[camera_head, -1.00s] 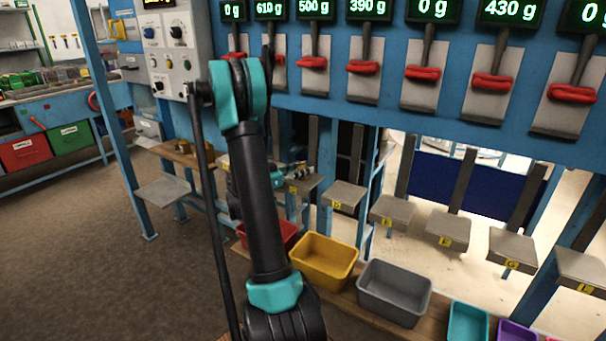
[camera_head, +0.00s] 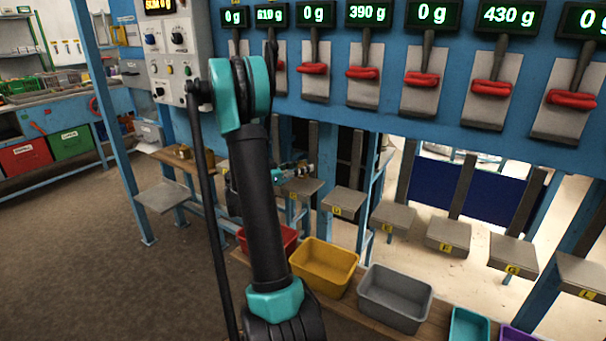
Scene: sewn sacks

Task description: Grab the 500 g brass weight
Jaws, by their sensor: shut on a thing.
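My gripper (camera_head: 306,170) is small in the picture, partly behind my own arm, just above the third weighing plate (camera_head: 304,187). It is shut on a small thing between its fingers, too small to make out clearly. The readout above this plate (camera_head: 317,14) shows 0 g, which fits the 500 g brass weight being held off the plate. Other brass-coloured weights (camera_head: 184,152) stand on a wooden shelf at left.
More weighing plates, such as D (camera_head: 344,202) and E (camera_head: 392,218), run to the right. Below are a red bin (camera_head: 283,240), a yellow bin (camera_head: 323,266) and a grey bin (camera_head: 396,297). Red-handled levers (camera_head: 314,69) line the blue panel. An empty plate (camera_head: 162,196) is at left.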

